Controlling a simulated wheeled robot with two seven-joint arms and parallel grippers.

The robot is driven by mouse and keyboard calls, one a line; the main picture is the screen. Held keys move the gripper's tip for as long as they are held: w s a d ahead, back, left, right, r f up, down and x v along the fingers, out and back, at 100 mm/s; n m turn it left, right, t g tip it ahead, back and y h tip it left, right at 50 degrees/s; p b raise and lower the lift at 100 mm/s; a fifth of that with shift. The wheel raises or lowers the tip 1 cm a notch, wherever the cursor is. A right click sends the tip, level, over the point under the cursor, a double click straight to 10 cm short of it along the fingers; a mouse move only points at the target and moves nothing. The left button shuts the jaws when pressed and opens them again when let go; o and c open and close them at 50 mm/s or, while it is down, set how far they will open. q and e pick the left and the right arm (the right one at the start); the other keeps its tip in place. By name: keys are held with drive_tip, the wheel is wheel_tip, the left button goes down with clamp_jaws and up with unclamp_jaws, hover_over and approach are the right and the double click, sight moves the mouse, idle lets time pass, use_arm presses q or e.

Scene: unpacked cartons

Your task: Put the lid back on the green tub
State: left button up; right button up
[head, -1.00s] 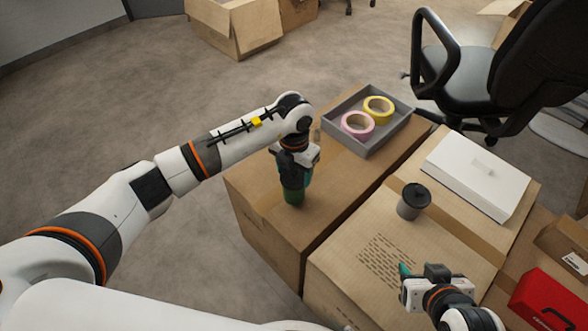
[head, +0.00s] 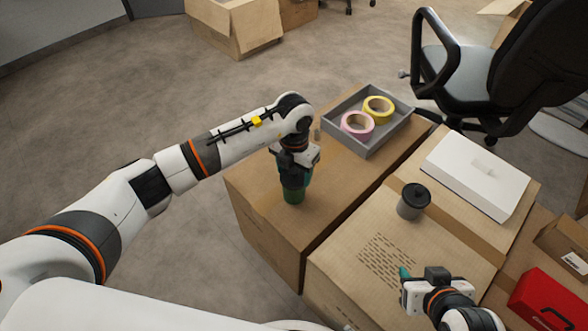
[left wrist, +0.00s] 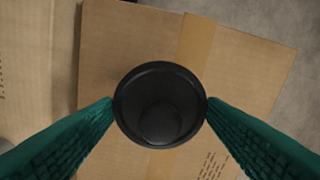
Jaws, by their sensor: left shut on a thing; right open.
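My right gripper (head: 404,277) is open and empty, low over the front carton.
A grey tray (head: 371,150) holds a pink tape roll (head: 357,125) and a yellow one (head: 378,109). A white box (head: 475,175) and a red case (head: 548,302) lie to the right. The left carton's front is clear.

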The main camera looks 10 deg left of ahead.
use_arm(q)
drive_tip(key=shift+f, duration=0.1)
idle(0.7)
idle(0.9)
drive_tip(key=o, duration=1.2)
